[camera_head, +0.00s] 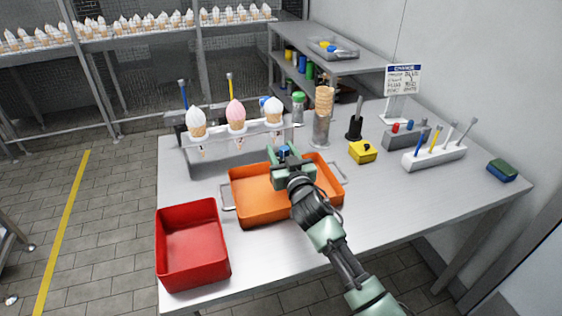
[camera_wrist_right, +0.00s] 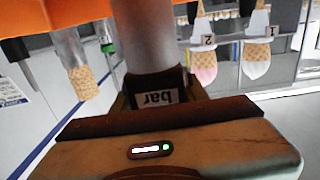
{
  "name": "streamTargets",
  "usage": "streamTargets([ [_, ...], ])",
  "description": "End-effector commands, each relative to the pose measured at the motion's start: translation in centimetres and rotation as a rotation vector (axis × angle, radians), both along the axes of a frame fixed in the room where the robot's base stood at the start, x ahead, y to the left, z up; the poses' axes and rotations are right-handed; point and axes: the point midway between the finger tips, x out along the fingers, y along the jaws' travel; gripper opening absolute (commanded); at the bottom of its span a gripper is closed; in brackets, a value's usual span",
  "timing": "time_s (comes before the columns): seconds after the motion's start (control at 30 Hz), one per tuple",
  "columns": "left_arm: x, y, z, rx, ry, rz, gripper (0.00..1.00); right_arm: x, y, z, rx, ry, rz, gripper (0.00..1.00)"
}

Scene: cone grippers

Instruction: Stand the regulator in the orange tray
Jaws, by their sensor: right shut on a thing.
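The orange tray (camera_head: 252,208) lies on the steel table, with metal handles at its ends. My right gripper (camera_head: 289,163) is above the tray's back part. In the right wrist view, whose picture is upside down, the gripper is shut on the regulator (camera_wrist_right: 146,35), a grey cylinder with a dark part labelled "bar". The cylinder points toward the orange tray (camera_wrist_right: 45,14) and looks about upright. Whether its end touches the tray floor is hidden. In the head view the gripper mostly covers the regulator; a small blue part shows there. My left gripper is not in view.
A red tray (camera_head: 192,250) stands left of the orange one. A cone rack (camera_head: 228,146) with three ice-cream cones stands close behind it. A cone stack (camera_head: 324,100), a yellow box (camera_head: 362,152) and a white tool block (camera_head: 434,157) are to the right. The table's front right is clear.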

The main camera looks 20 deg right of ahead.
Motion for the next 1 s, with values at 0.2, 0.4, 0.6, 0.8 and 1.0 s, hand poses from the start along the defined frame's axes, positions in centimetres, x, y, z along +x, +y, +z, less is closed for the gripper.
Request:
streamTargets([
  [0.2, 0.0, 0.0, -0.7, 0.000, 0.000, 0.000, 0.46, 0.0, 0.1, -3.1, 0.001, 0.001, 0.000, 0.00],
  [0.4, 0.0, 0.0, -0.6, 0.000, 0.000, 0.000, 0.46, 0.0, 0.0, -3.2, -0.001, 0.000, 0.001, 0.00],
  [0.6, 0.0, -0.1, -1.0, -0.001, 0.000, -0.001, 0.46, 0.0, 0.0, -3.6, 0.000, 0.000, 0.001, 0.00],
  [0.8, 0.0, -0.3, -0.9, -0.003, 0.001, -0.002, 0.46, 0.0, 0.0, -3.6, -0.001, 0.002, 0.000, 0.65],
  [1.0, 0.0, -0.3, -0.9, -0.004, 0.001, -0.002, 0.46, 0.0, 0.0, -3.5, -0.001, 0.002, 0.000, 0.65],
])
